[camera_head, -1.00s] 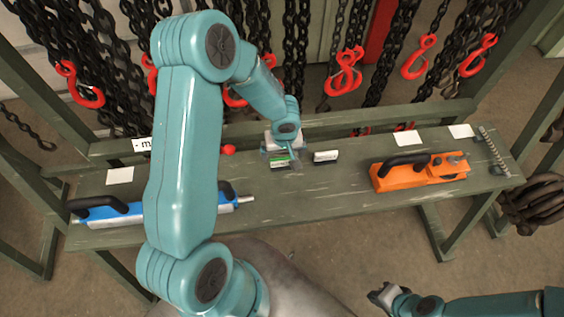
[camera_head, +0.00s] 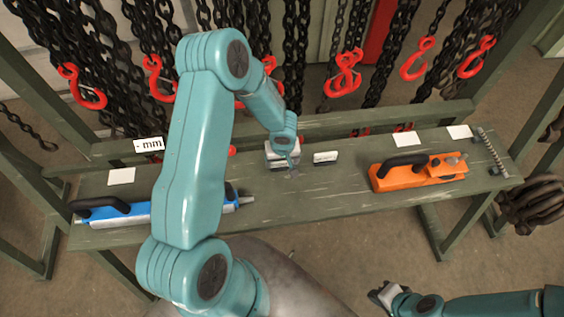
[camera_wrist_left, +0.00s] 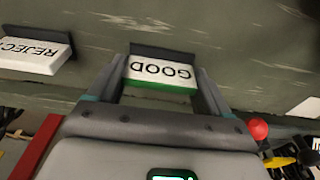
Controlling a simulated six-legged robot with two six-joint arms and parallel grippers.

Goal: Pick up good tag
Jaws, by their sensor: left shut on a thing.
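The good tag (camera_wrist_left: 160,70) is a white block with a green lower edge and a dark back, lettered GOOD upside down in the left wrist view. My left gripper (camera_wrist_left: 161,75) has one finger on each side of it and is shut on it. In the head view my left gripper (camera_head: 291,171) is over the middle of the bench, and I cannot make out the tag there. Whether the tag touches the bench is unclear. The reject tag (camera_head: 325,157) lies just right of this gripper. My right gripper (camera_head: 384,296) is low in front of the bench; its jaw opening is unclear.
On the green bench (camera_head: 300,208) lie a blue tool (camera_head: 110,213) at left, partly behind my arm, and an orange tool (camera_head: 415,175) at right. White cards (camera_head: 407,138) lie along the back. Chains with red hooks (camera_head: 343,82) hang behind. The bench front middle is clear.

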